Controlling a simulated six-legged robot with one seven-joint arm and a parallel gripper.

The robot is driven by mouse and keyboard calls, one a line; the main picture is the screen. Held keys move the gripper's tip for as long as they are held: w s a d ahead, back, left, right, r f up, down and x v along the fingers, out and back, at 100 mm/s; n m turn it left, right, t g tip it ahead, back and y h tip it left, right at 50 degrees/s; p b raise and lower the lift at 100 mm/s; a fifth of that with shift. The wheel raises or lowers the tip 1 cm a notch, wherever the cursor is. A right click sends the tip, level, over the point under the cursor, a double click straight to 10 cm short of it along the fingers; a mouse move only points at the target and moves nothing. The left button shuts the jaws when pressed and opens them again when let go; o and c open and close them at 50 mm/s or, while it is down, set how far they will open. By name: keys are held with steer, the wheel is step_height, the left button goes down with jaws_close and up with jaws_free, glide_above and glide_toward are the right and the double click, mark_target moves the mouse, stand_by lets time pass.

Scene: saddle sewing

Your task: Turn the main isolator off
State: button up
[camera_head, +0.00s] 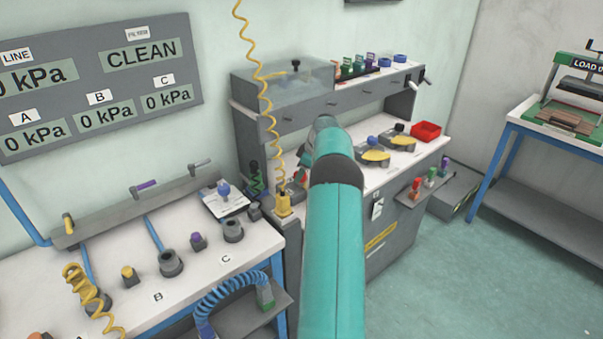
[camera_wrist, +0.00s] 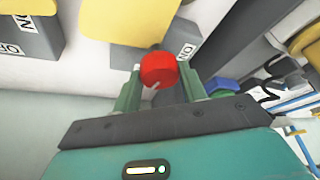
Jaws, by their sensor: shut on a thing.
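The red knob (camera_wrist: 158,70), which looks like the isolator's handle, sits on a grey box with a yellow front (camera_wrist: 125,22) in the wrist view. A pale line marks the knob's face. My gripper (camera_wrist: 160,76) has its green fingers on either side of the knob and is shut on it. In the head view my teal arm hides most of the gripper and the knob.
A second grey box with a yellow front (camera_wrist: 29,8) and ON and OFF labels is close on the left. A grey workbench (camera_head: 375,240) with a red tray (camera_head: 425,131) is beyond my arm. Green floor (camera_head: 480,290) is clear at right.

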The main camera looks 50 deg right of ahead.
steer(key=shift+d+f+n+g+y, duration=0.1)
steer(key=shift+n+g+y, duration=0.25)
steer(key=shift+n, duration=0.85)
steer(key=o, duration=1.4)
steer(key=shift+v, duration=6.9)
